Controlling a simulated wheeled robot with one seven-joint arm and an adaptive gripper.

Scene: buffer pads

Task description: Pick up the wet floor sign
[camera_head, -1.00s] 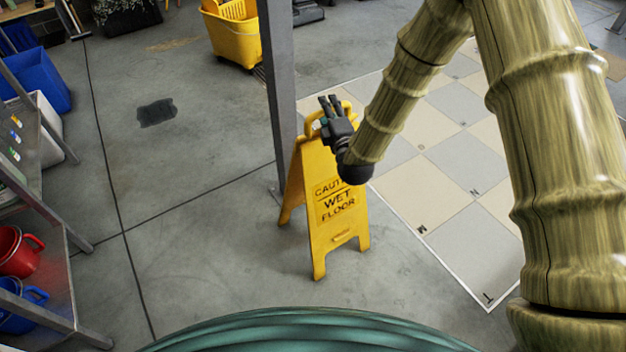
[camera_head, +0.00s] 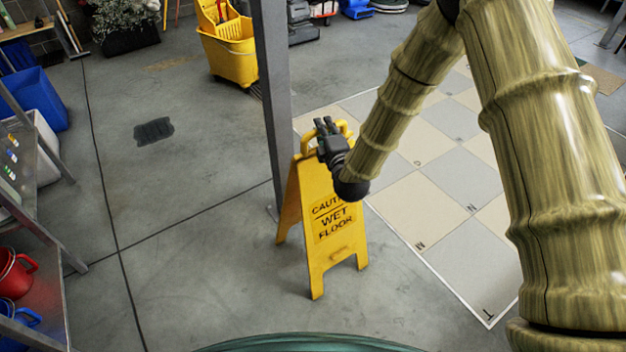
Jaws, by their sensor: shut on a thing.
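The yellow wet floor sign (camera_head: 336,243) stands upright with its two panels spread, near the middle of the head view. Its front panel reads "CAUTION WET FLOOR", with part of the top word hidden by my wrist. My gripper (camera_head: 325,127) is at the sign's top handle and shut on it. The fingers and wrist hide part of the handle and the panel's upper right. I cannot tell clearly whether the sign's feet touch the floor.
A grey post (camera_head: 274,100) stands close behind the sign at the left. A metal shelf (camera_head: 45,240) with red and blue buckets is at the left. A yellow mop bucket (camera_head: 230,55) is at the back. A checkered floor area (camera_head: 425,190) lies to the right. Open floor lies left of the sign.

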